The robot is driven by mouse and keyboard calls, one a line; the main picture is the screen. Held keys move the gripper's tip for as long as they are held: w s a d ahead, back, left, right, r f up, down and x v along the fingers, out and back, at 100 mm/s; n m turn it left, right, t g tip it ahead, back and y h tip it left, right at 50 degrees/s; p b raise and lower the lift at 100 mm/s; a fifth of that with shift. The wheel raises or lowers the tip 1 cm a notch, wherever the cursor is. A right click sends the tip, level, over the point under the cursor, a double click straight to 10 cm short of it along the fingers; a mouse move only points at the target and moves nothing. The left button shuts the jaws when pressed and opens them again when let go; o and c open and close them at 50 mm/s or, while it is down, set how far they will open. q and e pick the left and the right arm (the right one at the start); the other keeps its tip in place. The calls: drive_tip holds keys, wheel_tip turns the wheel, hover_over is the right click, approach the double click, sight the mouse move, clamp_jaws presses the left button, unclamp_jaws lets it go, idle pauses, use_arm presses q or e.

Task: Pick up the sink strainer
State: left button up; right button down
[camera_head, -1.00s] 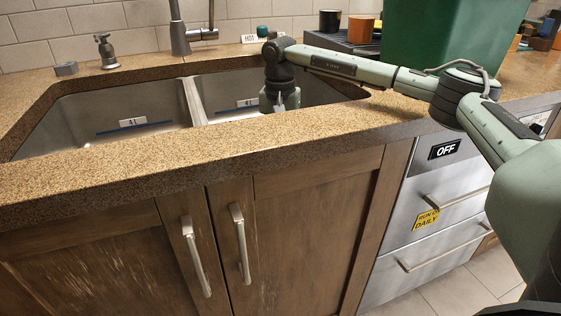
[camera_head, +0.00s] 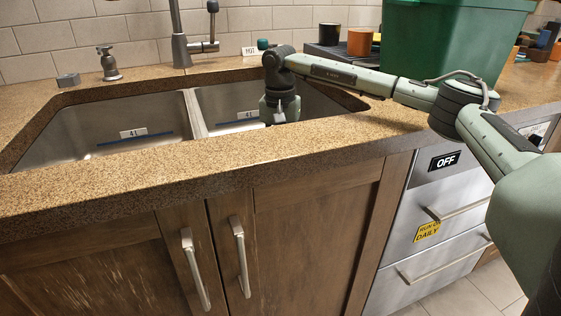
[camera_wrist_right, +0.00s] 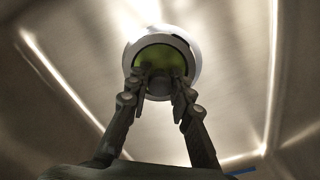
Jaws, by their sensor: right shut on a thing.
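The sink strainer (camera_wrist_right: 160,55) shows in the right wrist view as a round piece with a dark green face inside a pale ring. I cannot tell whether the ring is its rim or the drain's. My right gripper (camera_wrist_right: 160,86) is shut on the small grey part at the strainer's middle. I cannot tell whether the strainer is lifted off the basin floor. In the head view my right arm reaches down into the right basin (camera_head: 222,108), and the fingers and strainer are hidden behind the counter edge. My left gripper is in neither view.
The left basin (camera_head: 70,130) is empty where visible. A faucet (camera_head: 180,48) and a soap dispenser (camera_head: 108,65) stand behind. A large green bin (camera_head: 450,45) and two cups, black (camera_head: 329,34) and orange (camera_head: 360,41), stand on the right. The front counter edge (camera_head: 200,165) is clear.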

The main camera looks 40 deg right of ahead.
drive_tip(key=shift+r, duration=4.5)
drive_tip(key=shift+r, duration=0.1)
drive_tip(key=c, duration=2)
unclamp_jaws()
clamp_jaws()
